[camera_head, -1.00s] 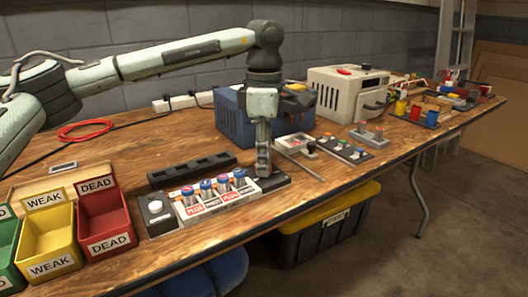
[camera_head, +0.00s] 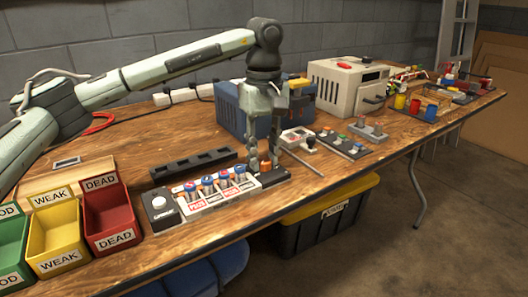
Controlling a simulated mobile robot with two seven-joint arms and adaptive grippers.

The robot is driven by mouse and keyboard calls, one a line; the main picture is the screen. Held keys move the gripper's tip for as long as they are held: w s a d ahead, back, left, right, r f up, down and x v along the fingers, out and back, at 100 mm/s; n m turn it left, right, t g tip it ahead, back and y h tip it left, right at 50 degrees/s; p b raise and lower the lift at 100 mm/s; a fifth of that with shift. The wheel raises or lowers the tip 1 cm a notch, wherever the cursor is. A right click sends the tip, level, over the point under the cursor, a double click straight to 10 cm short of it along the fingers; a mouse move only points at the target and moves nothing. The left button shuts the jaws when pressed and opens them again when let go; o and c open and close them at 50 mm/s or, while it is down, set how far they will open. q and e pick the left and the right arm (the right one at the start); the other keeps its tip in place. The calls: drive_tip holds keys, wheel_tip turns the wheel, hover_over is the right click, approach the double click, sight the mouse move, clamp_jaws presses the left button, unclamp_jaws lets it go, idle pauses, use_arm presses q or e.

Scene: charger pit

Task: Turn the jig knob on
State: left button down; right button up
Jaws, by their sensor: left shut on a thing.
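The jig (camera_head: 212,203) is a white and dark tray on the wooden table. It holds a row of several batteries (camera_head: 208,184) with blue tops. A round white dial (camera_head: 159,203) sits on its dark left end. My left gripper (camera_head: 267,163) points down over the dark right end block (camera_head: 273,178). Its fingers are closed around a small orange piece (camera_head: 265,165), which appears to be the jig knob. The fingers hide most of it, so how far it is turned is unclear. My right gripper is not in view.
Green, yellow (camera_head: 55,240) and red (camera_head: 110,219) bins stand at the left. A black slotted holder (camera_head: 192,163) lies behind the jig. A blue box (camera_head: 230,112), a beige box (camera_head: 345,88) and a small button panel (camera_head: 343,144) stand to the right. The table's front edge is close.

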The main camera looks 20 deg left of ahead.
sight(263, 160)
use_arm(q)
drive_tip(key=shift+m, duration=1.5)
drive_tip(key=c, duration=1.2)
unclamp_jaws()
wheel_tip(263, 160, up, 12)
drive_tip(key=shift+r, duration=0.1)
